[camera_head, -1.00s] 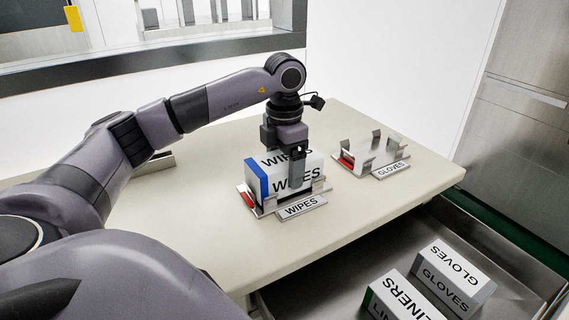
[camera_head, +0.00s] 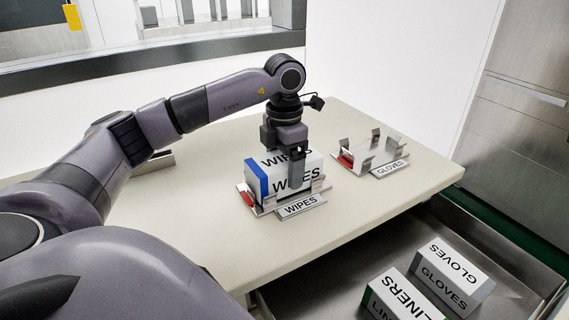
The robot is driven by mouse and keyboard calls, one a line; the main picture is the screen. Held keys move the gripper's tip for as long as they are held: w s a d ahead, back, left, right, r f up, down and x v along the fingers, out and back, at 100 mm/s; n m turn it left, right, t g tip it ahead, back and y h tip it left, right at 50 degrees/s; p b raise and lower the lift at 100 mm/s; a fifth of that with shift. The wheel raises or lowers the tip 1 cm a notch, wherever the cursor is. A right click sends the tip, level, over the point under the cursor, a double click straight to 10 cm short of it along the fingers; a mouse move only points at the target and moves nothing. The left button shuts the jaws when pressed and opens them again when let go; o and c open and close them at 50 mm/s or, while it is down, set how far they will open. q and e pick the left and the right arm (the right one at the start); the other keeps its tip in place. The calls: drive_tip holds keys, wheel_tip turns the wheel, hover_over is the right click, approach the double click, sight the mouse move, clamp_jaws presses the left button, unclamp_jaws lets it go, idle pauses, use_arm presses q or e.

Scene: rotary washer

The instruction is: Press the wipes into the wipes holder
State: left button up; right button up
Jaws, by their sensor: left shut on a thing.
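The wipes box (camera_head: 277,185), white with a blue end and WIPES lettering, stands upright in the metal wipes holder (camera_head: 318,185) on the table. The holder's front plate reads WIPES, and a red piece shows at its left side. My left gripper (camera_head: 293,172) points down over the box and is shut on it, one finger against the lettered front face. The far finger is hidden behind the box. How far down the box sits in the holder is hard to tell. My right gripper is not in view.
An empty metal holder labelled GLOVES (camera_head: 391,168) stands to the right on the cream table (camera_head: 240,240). A gloves box (camera_head: 450,277) and a liners box (camera_head: 402,297) lie in the steel basin (camera_head: 335,290) in front. The table between the holders and its front edge is clear.

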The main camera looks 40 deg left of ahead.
use_arm(q)
drive_tip(key=shift+f, duration=0.1)
idle(0.5)
drive_tip(key=o, duration=1.1)
drive_tip(key=shift+r, duration=3.6)
